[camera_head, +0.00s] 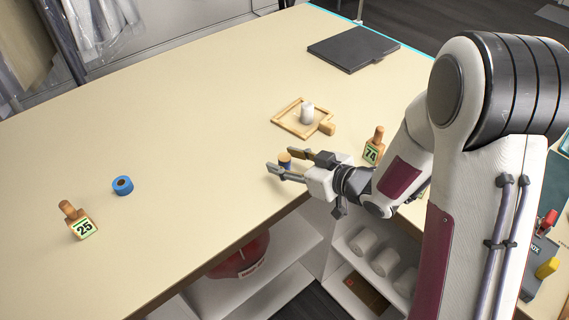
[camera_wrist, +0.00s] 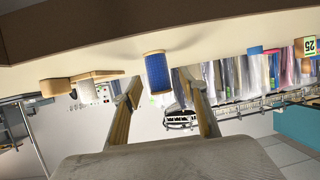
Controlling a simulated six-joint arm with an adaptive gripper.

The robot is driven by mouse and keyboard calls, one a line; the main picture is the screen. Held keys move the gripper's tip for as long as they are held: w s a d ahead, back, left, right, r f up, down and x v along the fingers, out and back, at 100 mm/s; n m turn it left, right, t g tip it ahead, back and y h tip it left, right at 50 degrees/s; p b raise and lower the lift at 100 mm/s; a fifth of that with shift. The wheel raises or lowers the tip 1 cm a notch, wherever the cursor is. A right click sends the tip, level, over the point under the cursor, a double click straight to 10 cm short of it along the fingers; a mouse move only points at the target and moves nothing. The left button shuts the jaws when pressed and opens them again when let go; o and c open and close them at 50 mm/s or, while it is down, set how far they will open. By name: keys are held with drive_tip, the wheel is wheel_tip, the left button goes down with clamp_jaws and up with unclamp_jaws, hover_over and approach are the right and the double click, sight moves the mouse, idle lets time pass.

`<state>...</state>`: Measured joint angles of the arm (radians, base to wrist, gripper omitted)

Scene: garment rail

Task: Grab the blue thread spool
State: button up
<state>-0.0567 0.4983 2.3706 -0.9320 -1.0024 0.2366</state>
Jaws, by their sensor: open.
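The blue thread spool (camera_head: 285,163) stands upright on the table (camera_head: 200,140), near its front edge. It has a wooden top and blue thread. My gripper (camera_head: 281,159) is open, low over the table, with one finger on each side of the spool. In the wrist view, which shows the scene upside down, the spool (camera_wrist: 157,73) sits between the two fingertips (camera_wrist: 159,81). I cannot tell whether either finger touches it.
A wooden tray (camera_head: 284,123) with a white spool (camera_head: 307,113) lies behind my gripper. A tag 74 (camera_head: 373,150) stands to the right. A blue tape roll (camera_head: 122,186) and tag 25 (camera_head: 82,225) are at left. A dark flat case (camera_head: 352,48) lies at the back. The left-middle table is clear.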

sight(284, 157)
drive_tip(key=shift+w+a+f, duration=0.2)
drive_tip(key=shift+w+a, duration=0.1)
drive_tip(key=shift+a, duration=0.05)
drive_tip(key=shift+c, duration=0.4)
drive_tip(key=c, duration=0.9)
drive_tip(key=shift+r, duration=0.25)
drive_tip(key=shift+c, duration=0.2)
drive_tip(key=shift+r, duration=4.8)
